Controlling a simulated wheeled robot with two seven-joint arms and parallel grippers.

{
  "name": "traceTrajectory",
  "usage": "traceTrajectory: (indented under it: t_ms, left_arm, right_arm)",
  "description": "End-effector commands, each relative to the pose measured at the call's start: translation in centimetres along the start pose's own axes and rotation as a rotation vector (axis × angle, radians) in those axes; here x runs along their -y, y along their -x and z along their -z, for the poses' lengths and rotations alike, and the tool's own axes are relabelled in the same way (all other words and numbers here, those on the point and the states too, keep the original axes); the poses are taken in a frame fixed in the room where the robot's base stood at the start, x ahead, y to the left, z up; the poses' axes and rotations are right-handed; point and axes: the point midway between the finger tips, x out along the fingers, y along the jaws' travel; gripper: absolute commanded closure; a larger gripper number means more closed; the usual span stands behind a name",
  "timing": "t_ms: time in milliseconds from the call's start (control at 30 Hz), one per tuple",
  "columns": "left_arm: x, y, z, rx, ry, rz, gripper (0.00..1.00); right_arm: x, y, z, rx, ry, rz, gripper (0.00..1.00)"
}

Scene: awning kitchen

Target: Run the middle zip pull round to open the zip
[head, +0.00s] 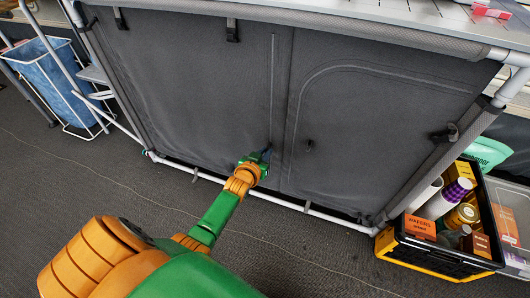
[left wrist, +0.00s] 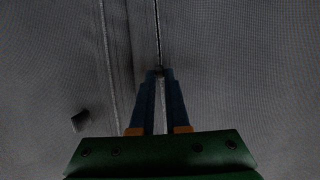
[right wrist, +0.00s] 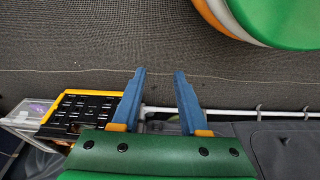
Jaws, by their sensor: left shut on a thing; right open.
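The grey fabric front of the kitchen unit (head: 190,90) hangs closed, with a vertical middle zip line (head: 275,80). My left gripper (head: 265,155) is at the lower part of this line. In the left wrist view its blue fingers (left wrist: 160,74) are shut at the zip line (left wrist: 157,35), on what appears to be the small zip pull, mostly hidden between the tips. A dark tab (head: 310,144) on the panel to the right also shows in the left wrist view (left wrist: 80,121). My right gripper (right wrist: 160,77) is open and empty, over the floor and away from the zip; the head view does not show it.
A black and yellow crate (head: 436,255) with several packages stands at the unit's lower right. A blue bag in a white frame (head: 55,80) stands at the left. A white tube (head: 285,202) runs along the unit's bottom. The carpet (head: 95,190) in front is mostly clear.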

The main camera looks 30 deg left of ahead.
Motion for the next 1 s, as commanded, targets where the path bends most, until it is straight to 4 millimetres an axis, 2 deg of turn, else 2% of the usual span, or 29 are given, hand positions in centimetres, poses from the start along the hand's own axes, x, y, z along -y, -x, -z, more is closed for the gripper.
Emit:
traceTrajectory:
  t_ms: [267, 400, 567, 733, 833, 1000]
  left_arm:
    - [0.0, 1.0, 2.3, 0.001, 0.000, 0.000, 1.00]
    - [0.0, 1.5, 3.6, 0.000, 0.000, 0.000, 1.00]
    - [0.0, 2.3, 5.7, -0.001, 0.000, 0.000, 1.00]
    - [0.0, 3.5, 8.5, -0.001, 0.000, 0.000, 1.00]
    - [0.0, 4.4, 10.7, -0.001, 0.001, 0.000, 1.00]
    - [0.0, 6.5, 15.7, -0.001, 0.001, 0.000, 1.00]
  right_arm:
    - [-0.1, -2.9, -2.9, 0.034, 0.007, -0.004, 0.56]
    - [-0.2, -4.2, -5.6, 0.057, 0.012, -0.006, 0.56]
    - [-1.2, -3.9, -7.3, 0.062, 0.017, -0.024, 0.56]
    - [-3.0, -2.4, -9.8, 0.071, 0.022, -0.050, 0.56]
    - [-4.3, -0.5, -11.8, 0.079, 0.024, -0.068, 0.56]
    - [-1.3, 5.0, -12.7, 0.123, 0.039, -0.016, 0.56]
